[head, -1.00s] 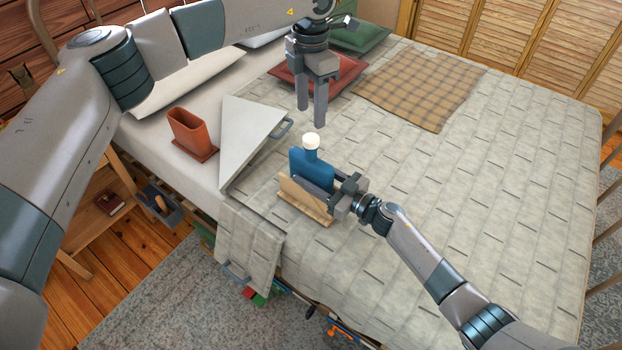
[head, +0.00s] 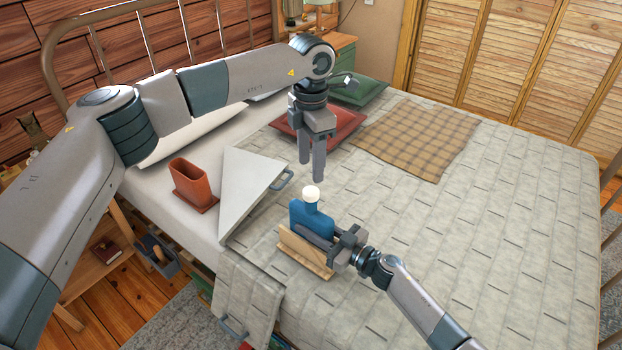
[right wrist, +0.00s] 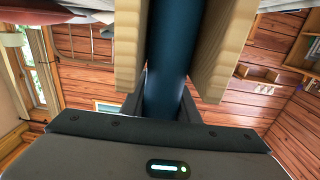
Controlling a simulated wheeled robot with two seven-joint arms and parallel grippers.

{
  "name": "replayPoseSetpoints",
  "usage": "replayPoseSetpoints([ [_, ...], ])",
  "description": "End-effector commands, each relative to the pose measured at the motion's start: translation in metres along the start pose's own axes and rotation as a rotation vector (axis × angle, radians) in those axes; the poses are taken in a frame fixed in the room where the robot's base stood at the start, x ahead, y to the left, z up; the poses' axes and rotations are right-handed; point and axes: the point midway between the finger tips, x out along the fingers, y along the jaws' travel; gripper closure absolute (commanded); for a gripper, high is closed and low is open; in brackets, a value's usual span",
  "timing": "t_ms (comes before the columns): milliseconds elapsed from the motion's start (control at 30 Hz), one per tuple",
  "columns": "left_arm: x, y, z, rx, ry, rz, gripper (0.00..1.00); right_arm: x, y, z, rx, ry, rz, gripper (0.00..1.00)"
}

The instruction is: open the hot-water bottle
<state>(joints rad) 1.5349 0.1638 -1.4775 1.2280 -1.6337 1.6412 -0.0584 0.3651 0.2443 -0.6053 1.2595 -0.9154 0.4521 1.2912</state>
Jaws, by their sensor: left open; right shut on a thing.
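The blue hot-water bottle (head: 306,218) stands upright in a wooden stand (head: 303,256) on the bed, its white cap (head: 311,193) on top. My right gripper (head: 318,239) is shut on the bottle from the right, low on its body. In the right wrist view the bottle (right wrist: 170,60) runs between two light wooden sides of the stand (right wrist: 226,50). My left gripper (head: 312,172) is open and empty, pointing down just above the cap, fingers apart and not visibly touching it.
A terracotta holder (head: 191,184) and a pale wedge-shaped board (head: 245,188) stand left of the bottle. Red (head: 335,124) and green (head: 362,90) cushions and a plaid blanket (head: 418,138) lie farther back. The quilt (head: 450,250) to the right is clear.

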Motion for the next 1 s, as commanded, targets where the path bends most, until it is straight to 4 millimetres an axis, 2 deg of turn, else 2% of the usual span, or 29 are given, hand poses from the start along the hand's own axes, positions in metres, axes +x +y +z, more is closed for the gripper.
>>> replayPoseSetpoints([
  [267,0.0002,-0.0002,0.0001,0.322,0.0,-0.001,0.53,-0.0002,0.0001,0.0002,0.0,0.0,0.0,1.0],
  [1000,-0.0001,0.0001,0.0005,1.47,0.0,0.0,0.53,-0.0003,0.0002,0.0004,0.0,-0.001,0.0,1.0],
])
